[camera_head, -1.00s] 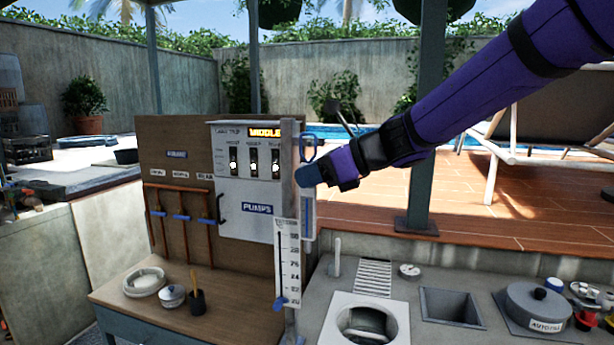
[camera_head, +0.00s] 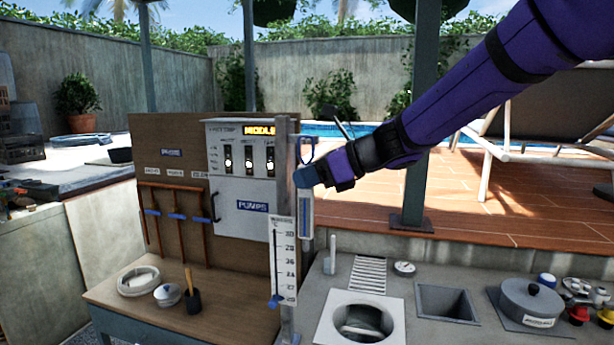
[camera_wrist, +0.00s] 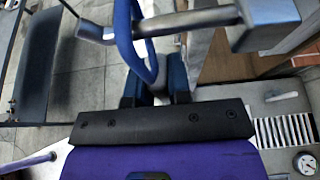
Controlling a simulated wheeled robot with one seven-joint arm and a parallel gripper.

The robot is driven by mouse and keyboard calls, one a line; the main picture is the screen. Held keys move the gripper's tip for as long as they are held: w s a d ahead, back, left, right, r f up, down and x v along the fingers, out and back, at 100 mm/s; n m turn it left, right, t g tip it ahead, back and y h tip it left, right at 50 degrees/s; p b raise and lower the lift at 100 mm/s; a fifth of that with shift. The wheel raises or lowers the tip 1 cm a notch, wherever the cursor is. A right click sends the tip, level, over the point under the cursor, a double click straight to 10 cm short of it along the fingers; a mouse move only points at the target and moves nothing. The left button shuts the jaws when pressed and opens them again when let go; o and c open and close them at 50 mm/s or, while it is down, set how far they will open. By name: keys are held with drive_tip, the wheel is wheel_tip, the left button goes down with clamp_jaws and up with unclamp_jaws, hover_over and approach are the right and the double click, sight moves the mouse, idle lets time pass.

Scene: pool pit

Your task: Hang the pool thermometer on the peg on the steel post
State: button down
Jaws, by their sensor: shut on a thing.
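The steel post (camera_head: 284,165) stands upright in front of the board. My gripper (camera_head: 308,177) is just right of the post's upper part, shut on the pool thermometer (camera_head: 306,215). The thermometer hangs upright below my fingers, a slim pale body with a blue tube, close beside the post. Its blue loop (camera_head: 304,146) rises above my fingers. In the wrist view, the blue loop (camera_wrist: 124,35) rises from between my fingertips (camera_wrist: 155,88) and crosses the metal peg (camera_wrist: 185,22) near its upturned free end. Whether the loop fully encircles the peg is unclear.
A scale plate (camera_head: 283,262) is on the post's lower front. The pump board (camera_head: 172,140) and its wooden bench (camera_head: 230,318) are left. A grey counter (camera_head: 400,335) with a round opening, square basin and lidded pot (camera_head: 530,303) lies right. A green pillar (camera_head: 422,160) stands behind my arm.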

drive_tip(key=c, duration=1)
unclamp_jaws()
drive_tip(key=v, duration=1)
drive_tip(key=s+d+f+n+h, duration=0.2)
drive_tip(key=s+d+n+h, duration=0.2)
drive_tip(key=s+n, duration=0.3)
drive_tip(key=s+d+f+n+h, duration=0.3)
drive_tip(key=s+d+n, duration=0.4)
drive_tip(key=s, duration=0.3)
drive_tip(key=s+d+f+n+h, duration=0.3)
drive_tip(key=s+d+n+h, duration=0.2)
drive_tip(key=s+n, duration=0.3)
drive_tip(key=shift+s+d+f+t+h, duration=0.15)
drive_tip(key=shift+d+t+h, duration=0.15)
drive_tip(key=shift+d, duration=0.35)
